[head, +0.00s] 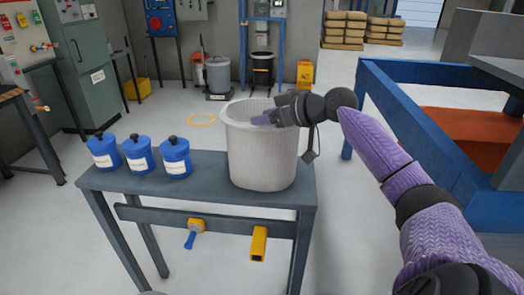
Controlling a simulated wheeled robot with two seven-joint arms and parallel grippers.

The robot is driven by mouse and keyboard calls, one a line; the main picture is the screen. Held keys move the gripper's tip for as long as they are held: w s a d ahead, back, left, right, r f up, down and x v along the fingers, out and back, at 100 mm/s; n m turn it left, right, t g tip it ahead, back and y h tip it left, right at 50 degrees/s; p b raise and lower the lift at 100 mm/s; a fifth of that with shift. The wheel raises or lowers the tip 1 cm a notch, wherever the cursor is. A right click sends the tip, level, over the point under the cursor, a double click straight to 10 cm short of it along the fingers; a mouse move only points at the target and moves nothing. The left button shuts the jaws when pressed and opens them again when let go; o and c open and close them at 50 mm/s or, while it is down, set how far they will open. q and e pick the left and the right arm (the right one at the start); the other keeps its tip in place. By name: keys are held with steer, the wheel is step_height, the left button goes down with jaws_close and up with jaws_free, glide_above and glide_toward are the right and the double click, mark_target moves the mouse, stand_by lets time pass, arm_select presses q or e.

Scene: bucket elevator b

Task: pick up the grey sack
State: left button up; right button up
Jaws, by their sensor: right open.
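The grey sack (261,158) appears to be the light grey, ribbed, open-topped round thing standing upright on the dark table (205,192), near its right end. My right gripper (272,114) reaches in from the right at the sack's rim. It is open, with its purple fingertips over or just inside the mouth; I cannot tell whether they touch the wall. The inside of the sack is mostly hidden. My left gripper is out of view.
Three blue lidded jars (139,153) stand on the table's left part. A blue frame (420,140) stands to the right, beside my right arm. Grey bins (218,75) and stacked tan sacks (344,30) are at the back. The floor behind the table is mostly clear.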

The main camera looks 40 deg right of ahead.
glide_above(263, 145)
steer(key=w+a, duration=0.2)
step_height(263, 145, down, 3)
steer(key=shift+w+r+b, duration=0.15)
steer(key=shift+r+b, duration=0.05)
steer(key=shift+b, duration=0.1)
jaws_close()
stand_by(0.6)
stand_by(0.4)
